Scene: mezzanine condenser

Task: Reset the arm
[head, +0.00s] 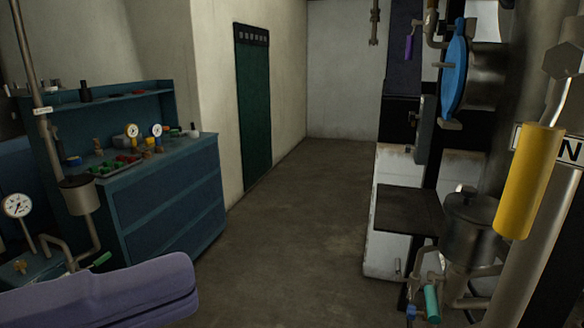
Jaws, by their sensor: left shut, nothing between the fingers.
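My right gripper is out of view.
A blue workbench (170,200) with gauges and small parts stands at left. A pipe with a pressure gauge (17,205) is near the left edge. At right are pipework, a yellow cylinder (528,180), a blue disc (454,68) and a metal pot (470,228). The middle floor (290,235) is clear.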

